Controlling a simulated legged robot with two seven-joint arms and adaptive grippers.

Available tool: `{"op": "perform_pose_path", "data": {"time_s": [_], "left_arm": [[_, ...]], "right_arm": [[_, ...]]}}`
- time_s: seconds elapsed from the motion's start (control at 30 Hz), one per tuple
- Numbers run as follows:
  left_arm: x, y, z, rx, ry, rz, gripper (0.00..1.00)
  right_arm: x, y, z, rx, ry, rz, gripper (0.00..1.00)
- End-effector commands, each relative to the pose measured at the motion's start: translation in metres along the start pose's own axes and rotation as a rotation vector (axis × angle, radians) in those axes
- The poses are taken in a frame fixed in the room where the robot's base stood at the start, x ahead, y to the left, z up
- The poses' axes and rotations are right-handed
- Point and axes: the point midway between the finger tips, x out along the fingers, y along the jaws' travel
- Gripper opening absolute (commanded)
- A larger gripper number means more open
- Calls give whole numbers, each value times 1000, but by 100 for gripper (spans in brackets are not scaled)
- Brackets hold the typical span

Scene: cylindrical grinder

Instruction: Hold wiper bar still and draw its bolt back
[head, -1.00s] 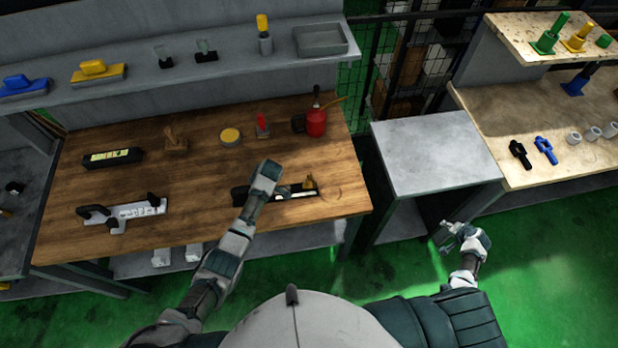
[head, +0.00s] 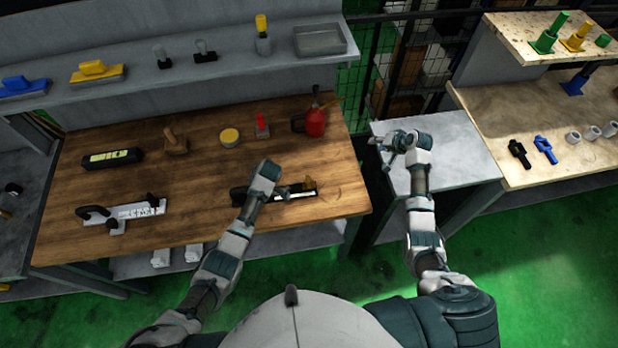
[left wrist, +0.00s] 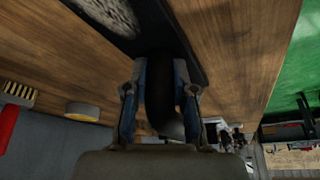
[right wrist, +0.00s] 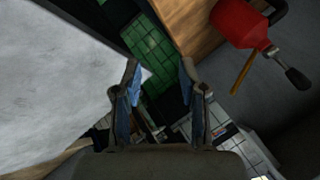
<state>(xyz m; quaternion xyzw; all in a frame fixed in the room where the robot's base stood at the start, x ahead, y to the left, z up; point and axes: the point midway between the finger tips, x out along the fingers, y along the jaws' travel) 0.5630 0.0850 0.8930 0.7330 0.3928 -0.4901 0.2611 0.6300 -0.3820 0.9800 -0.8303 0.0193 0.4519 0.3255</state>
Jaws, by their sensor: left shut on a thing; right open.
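The wiper bar (head: 298,194) is a dark bar with a pale strip, lying at the right front of the wooden table. A small brownish-yellow part (head: 310,184) stands at its right end; I cannot tell whether this is the bolt. My left gripper (head: 262,190) is over the bar's left part and hides some of it. In the left wrist view its fingers are shut on the bar's black curved handle (left wrist: 160,88). My right gripper (head: 386,142) is open and empty above the grey side table, right of the bar. The right wrist view shows its fingers apart (right wrist: 160,88).
The wooden table (head: 200,200) also carries a silver plate with black handles (head: 140,211), a black level-like box (head: 110,158), a yellow-topped tin (head: 229,137) and a red oil can (head: 315,123). The grey side table (head: 450,150) is bare. A gap separates the two tables.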

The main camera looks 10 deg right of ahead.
Motion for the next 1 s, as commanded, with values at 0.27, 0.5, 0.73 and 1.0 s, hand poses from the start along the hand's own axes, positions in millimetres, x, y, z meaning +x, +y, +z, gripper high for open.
{"op": "perform_pose_path", "data": {"time_s": [0.27,0.5,0.73,1.0], "left_arm": [[0,0,1,-1,1,0,0],[-1,0,2,0,2,-2,0],[-1,0,3,0,2,-3,0],[-1,0,3,1,1,-2,0]], "right_arm": [[13,-179,134,-345,-461,247,42],[-12,-222,170,-472,-543,436,42],[6,-209,184,-480,-552,454,42],[50,-179,206,-480,-553,452,42]]}}
